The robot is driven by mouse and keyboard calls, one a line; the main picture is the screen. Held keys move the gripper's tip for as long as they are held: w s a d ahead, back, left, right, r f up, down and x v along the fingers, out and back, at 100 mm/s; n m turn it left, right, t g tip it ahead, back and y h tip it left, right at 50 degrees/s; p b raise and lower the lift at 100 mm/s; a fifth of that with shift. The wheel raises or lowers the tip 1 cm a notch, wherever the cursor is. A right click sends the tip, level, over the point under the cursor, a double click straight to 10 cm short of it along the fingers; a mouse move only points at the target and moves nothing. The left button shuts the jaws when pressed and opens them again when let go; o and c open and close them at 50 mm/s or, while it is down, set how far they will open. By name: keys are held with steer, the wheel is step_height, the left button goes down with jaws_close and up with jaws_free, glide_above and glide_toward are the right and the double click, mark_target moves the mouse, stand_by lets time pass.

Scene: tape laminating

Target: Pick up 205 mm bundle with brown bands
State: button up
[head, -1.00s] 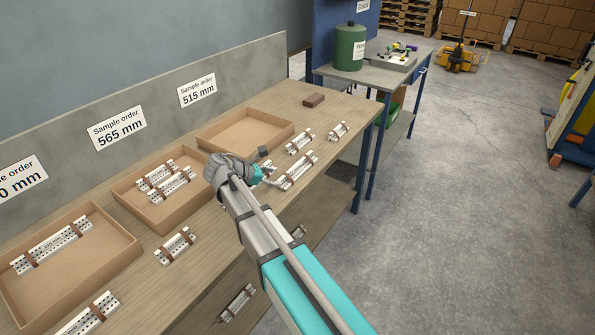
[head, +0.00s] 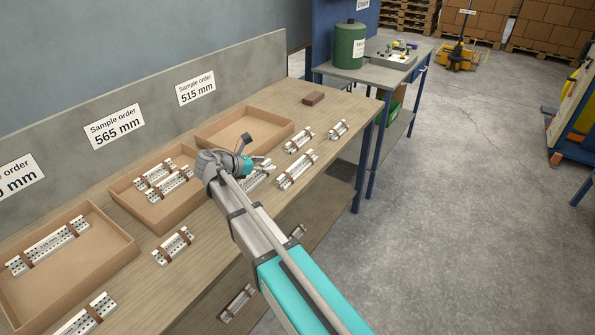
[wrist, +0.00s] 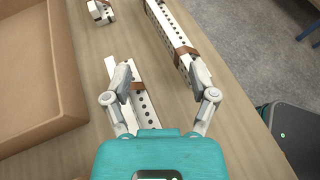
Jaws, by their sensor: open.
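Several white, hole-punched bundles with brown bands lie on the wooden table. My gripper (head: 260,163) is above one bundle (head: 258,179), which it partly hides in the head view. In the wrist view my open gripper (wrist: 159,76) has its fingers spread either side of this bundle (wrist: 146,106), whose near end is hidden by the gripper body. A longer bundle (head: 297,170) lies just to the right; it also shows beyond the right finger in the wrist view (wrist: 177,45). Smaller bundles (head: 299,140) and (head: 338,129) lie farther back. I cannot read which measures 205 mm.
An empty cardboard tray (head: 209,133) stands behind my gripper below the 515 mm sign (head: 196,89). The 565 mm tray (head: 161,226) holds two bundles. A brown block (head: 313,98) lies at the far end. The table's right edge is close to the bundles.

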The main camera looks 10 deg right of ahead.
steer(key=b, duration=0.2)
glide_toward(295, 163)
steer(key=x, duration=0.3)
steer(key=shift+a+f, duration=0.1)
steer(key=shift+f, duration=0.2)
steer(key=shift+x, duration=0.8)
steer(key=shift+r, duration=0.15)
steer(key=shift+b+x, duration=0.95)
steer(key=shift+x, duration=1.7)
steer(key=shift+r, duration=0.15)
jaws_close()
